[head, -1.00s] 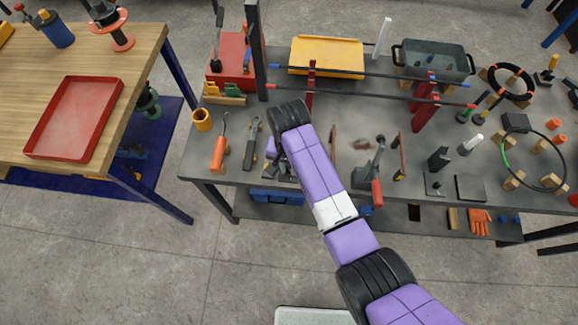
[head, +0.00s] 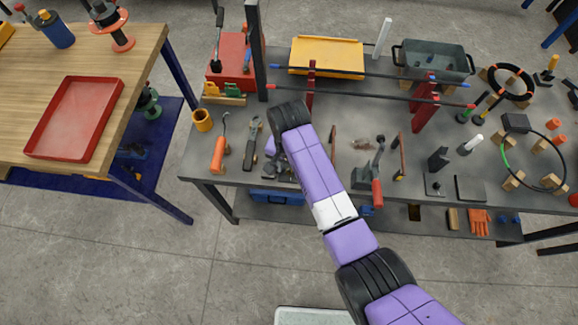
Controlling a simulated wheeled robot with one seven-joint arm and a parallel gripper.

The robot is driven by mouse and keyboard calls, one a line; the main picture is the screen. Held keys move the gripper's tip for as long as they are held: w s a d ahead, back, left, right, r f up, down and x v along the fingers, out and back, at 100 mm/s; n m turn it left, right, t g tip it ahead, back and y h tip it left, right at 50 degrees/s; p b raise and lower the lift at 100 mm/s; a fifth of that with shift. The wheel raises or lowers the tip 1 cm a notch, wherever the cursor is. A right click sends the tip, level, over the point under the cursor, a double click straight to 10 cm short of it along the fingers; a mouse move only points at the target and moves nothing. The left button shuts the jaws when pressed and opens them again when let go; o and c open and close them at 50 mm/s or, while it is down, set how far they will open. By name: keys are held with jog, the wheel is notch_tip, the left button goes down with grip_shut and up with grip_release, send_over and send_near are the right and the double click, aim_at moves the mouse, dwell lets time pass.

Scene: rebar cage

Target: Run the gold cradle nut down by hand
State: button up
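I cannot make out the gold cradle nut in the head view. My purple and black arm reaches over the front of the grey workbench (head: 330,135) and bends down at its black joint. A small purple part of my wrist shows left of the forearm, above a cluster of dark grey metal parts (head: 283,173) near the bench's front edge. My gripper is mostly hidden behind my own arm there, so its fingers and whatever they touch cannot be told.
An orange-handled tool (head: 218,155) and a grey wrench-like tool (head: 251,143) lie left of my arm. A red-handled clamp (head: 376,185) stands to its right. Two dark bars on red stands (head: 425,105) cross behind. A wooden table with a red tray (head: 75,118) stands at left.

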aim_at(289, 171)
jog(key=shift+r, duration=0.1)
notch_tip(289, 171, up, 8)
jog(key=shift+f+b, duration=0.2)
jog(key=shift+b, duration=0.35)
dwell(0.4)
